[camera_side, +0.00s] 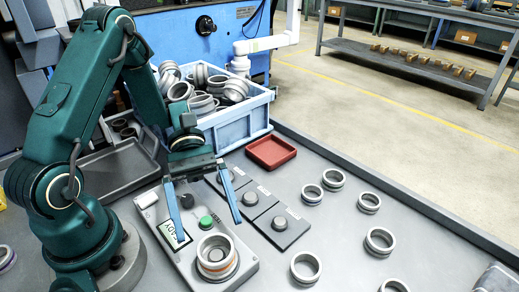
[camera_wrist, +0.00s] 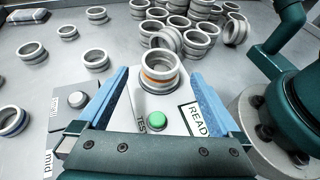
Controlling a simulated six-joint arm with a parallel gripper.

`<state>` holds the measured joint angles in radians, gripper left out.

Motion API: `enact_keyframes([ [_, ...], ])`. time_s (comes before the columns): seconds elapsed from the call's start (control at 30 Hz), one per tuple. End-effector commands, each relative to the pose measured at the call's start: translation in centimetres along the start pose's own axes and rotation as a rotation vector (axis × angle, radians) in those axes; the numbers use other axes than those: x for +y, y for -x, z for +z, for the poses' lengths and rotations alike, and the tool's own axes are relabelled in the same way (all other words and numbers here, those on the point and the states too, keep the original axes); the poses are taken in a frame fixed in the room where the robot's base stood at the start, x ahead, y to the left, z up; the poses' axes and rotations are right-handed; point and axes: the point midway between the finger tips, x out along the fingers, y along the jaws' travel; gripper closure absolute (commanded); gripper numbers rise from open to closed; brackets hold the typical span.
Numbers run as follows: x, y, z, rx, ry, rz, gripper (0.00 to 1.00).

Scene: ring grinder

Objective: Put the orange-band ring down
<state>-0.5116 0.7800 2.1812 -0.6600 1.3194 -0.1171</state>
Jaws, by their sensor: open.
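The orange-band ring (camera_side: 216,258) sits upright on the round seat of the grey test station (camera_side: 183,262). In the wrist view the ring (camera_wrist: 160,72) shows ahead, framed between the fingertips, its orange band low on its side. My gripper (camera_side: 209,230) is open, its two blue fingers pointing down over the station, behind the ring in the side view. The fingers (camera_wrist: 160,82) hold nothing and appear clear of the ring. The station's green button (camera_side: 206,222) and its display reading READY (camera_side: 172,236) lie beneath my gripper.
Dark pads with round posts (camera_side: 282,226) lie beside the station; one is labelled "mid". A red tray (camera_side: 271,151) stands behind them. A blue crate (camera_side: 236,128) is heaped with rings. Several loose rings (camera_side: 306,267) are scattered on the right of the table, with bare surface between them.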

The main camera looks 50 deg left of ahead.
Motion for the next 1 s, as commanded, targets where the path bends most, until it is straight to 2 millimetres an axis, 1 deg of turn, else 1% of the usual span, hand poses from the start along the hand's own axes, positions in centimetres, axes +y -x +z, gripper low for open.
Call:
enact_keyframes([
  [0.03,-0.1,-1.0,0.1,-0.004,0.003,-0.007,0.00],
  [0.1,-0.2,-2.0,0.1,-0.003,0.003,-0.008,0.00],
  [0.2,-0.1,-3.3,0.1,-0.002,0.002,-0.005,0.00],
  [0.33,-0.1,-3.9,0.0,0.001,0.002,-0.003,0.00],
  [0.53,-0.1,-3.9,0.0,0.001,0.002,-0.001,0.00],
  [0.57,-0.1,-3.9,0.0,0.001,0.002,-0.001,0.08],
  [0.6,-0.1,-3.9,0.0,0.001,0.002,-0.001,0.23],
  [0.67,-0.1,-3.9,0.0,0.001,0.002,-0.001,0.46],
  [0.7,-0.1,-3.9,0.0,0.001,0.002,-0.001,0.61],
  [0.8,-0.1,-3.9,0.0,0.001,0.002,-0.001,0.97],
  [0.83,-0.1,-3.9,0.0,0.000,0.002,-0.001,0.97],
  [0.87,-0.1,-3.9,0.0,0.000,0.002,-0.001,1.00],
  [1.0,-0.1,-3.9,0.0,0.000,0.002,-0.001,1.00],
])
